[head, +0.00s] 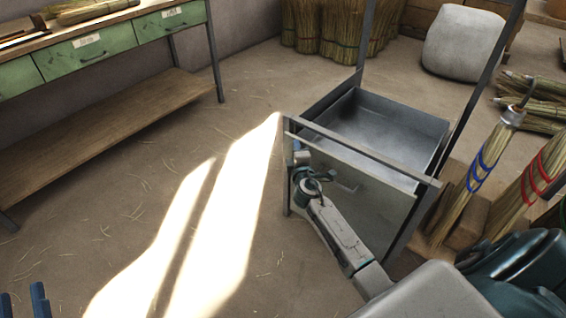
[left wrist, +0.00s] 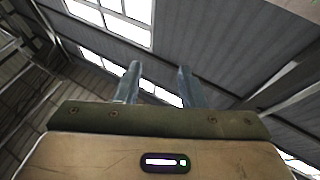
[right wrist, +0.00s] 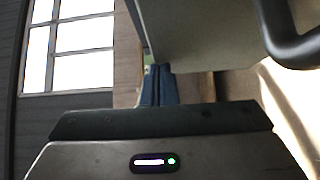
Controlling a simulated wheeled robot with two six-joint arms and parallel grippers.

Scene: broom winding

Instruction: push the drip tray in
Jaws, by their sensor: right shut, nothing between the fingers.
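The drip tray (head: 385,125) is a grey metal tray set in a dark upright frame, right of centre in the head view. A pale front panel (head: 377,205) hangs below the frame's front bar. My right gripper (head: 299,158) is shut and empty at the left end of this panel; contact cannot be told. In the right wrist view its fingers (right wrist: 158,86) are together beside a pale panel (right wrist: 205,30) with a dark curved handle (right wrist: 292,40). My left gripper (head: 38,298) is open and empty at the lower left; its fingers also show apart in the left wrist view (left wrist: 158,85).
A green-drawered workbench (head: 95,50) with a low wooden shelf (head: 100,130) stands at the left. Bound brooms (head: 480,165) lean right of the frame. A pale sack (head: 463,42) and straw bundles (head: 330,28) stand behind. The straw-strewn floor (head: 130,215) at left is clear.

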